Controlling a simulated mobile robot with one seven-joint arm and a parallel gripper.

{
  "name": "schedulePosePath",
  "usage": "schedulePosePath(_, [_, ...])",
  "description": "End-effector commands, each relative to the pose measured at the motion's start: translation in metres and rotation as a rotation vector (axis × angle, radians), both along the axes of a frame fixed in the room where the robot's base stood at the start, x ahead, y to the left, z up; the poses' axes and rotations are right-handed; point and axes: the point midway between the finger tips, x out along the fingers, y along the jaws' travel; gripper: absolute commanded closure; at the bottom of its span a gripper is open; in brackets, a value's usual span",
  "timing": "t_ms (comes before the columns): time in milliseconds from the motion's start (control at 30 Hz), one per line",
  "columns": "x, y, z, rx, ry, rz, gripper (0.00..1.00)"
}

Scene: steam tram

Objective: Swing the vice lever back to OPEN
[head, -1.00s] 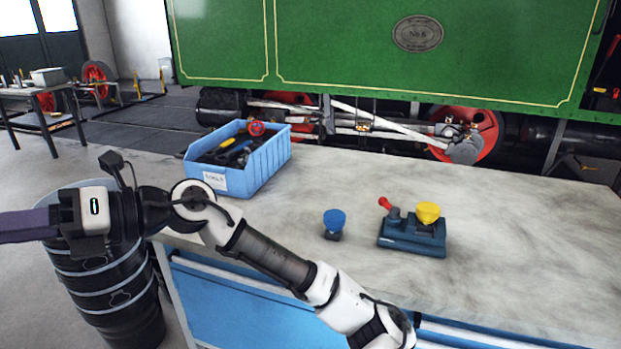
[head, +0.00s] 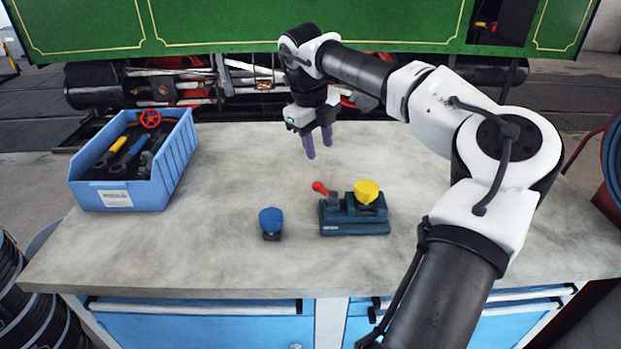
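The vice (head: 355,222) is a dark teal block on the workbench, right of the middle. Its lever (head: 321,188) has a red knob and points up and to the left. A yellow cup-shaped piece (head: 367,191) sits on top of the vice at its right side. My gripper (head: 319,147) hangs above the bench, behind and above the lever, with its purple fingers pointing down. The fingers look slightly apart with nothing between them. They do not touch the lever. No OPEN marking is readable.
A blue-topped knob piece (head: 271,222) stands on the bench left of the vice. A blue bin (head: 175,170) with tools and a red handwheel is at the left. The workbench (head: 200,250) is otherwise clear. A green steam tram (head: 230,22) stands behind.

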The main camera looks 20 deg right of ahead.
Motion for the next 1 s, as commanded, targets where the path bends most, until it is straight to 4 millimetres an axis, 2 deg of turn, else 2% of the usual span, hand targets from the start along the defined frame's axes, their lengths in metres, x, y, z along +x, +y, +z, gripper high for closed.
schedulePosePath(167, [0.002,-0.003,-0.026,0.005,0.004,0.003,0.63])
schedulePosePath(400, [0.006,-0.011,-0.077,0.008,0.004,0.005,0.63])
schedulePosePath(600, [0.010,-0.016,-0.111,0.007,0.001,0.005,0.63])
schedulePosePath(800, [0.012,-0.019,-0.129,0.007,-0.001,0.006,0.63])
schedulePosePath(1000, [0.012,-0.020,-0.132,0.007,0.000,0.006,0.63])
